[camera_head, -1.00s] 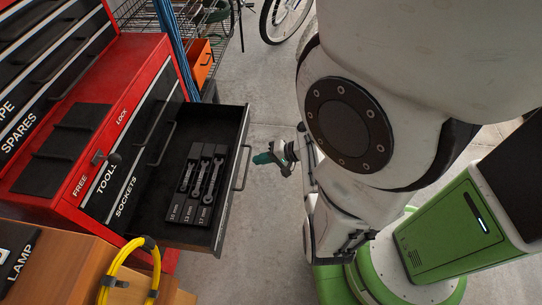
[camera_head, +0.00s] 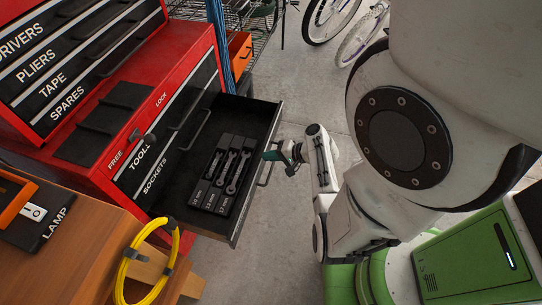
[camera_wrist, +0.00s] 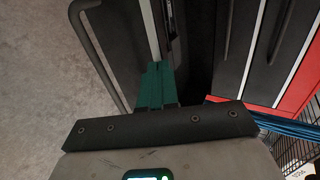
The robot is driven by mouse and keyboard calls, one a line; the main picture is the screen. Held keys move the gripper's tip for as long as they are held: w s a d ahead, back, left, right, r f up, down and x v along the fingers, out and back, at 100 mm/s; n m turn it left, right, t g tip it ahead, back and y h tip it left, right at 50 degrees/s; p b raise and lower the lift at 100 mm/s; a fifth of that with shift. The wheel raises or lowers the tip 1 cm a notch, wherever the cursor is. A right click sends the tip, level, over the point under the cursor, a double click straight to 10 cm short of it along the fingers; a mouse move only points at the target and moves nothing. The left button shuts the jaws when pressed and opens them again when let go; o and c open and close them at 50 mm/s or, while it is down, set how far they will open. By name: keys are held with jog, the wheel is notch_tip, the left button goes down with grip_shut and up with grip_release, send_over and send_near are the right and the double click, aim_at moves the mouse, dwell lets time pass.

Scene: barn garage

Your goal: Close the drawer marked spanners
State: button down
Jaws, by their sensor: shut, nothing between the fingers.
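The open drawer (camera_head: 228,225) juts out of the red tool cabinet (camera_head: 92,178). Several spanners (camera_head: 232,170) lie in a dark rack inside it. Its front label is not visible, but spanners are inside. The bar handle (camera_head: 268,172) is on its outer face and also shows at the left of the wrist view (camera_wrist: 92,50). My gripper (camera_head: 268,155), with teal fingers, is shut and empty. It is at the drawer front, near the handle's far end. In the wrist view the fingers (camera_wrist: 157,85) overlap the drawer's front edge; I cannot tell whether they touch.
A wooden bench (camera_head: 80,245) with a yellow cable loop (camera_head: 125,272) stands at the near left. An orange bin (camera_head: 240,48) on a wire rack and bicycles (camera_head: 345,18) are behind. The concrete floor (camera_head: 285,240) in front of the drawer is clear.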

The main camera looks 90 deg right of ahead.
jog(key=w+d+b, duration=0.1)
jog(key=w+d, duration=0.1)
jog(key=w, duration=0.6)
jog(key=w+d+b, duration=0.1)
jog(key=w+b, duration=0.1)
jog(key=w, duration=0.5)
jog(key=w+d+b, duration=0.1)
jog(key=w+d, duration=0.1)
jog(key=w, duration=0.6)
jog(key=shift+w+d, duration=0.3)
jog(key=shift+s, duration=0.15)
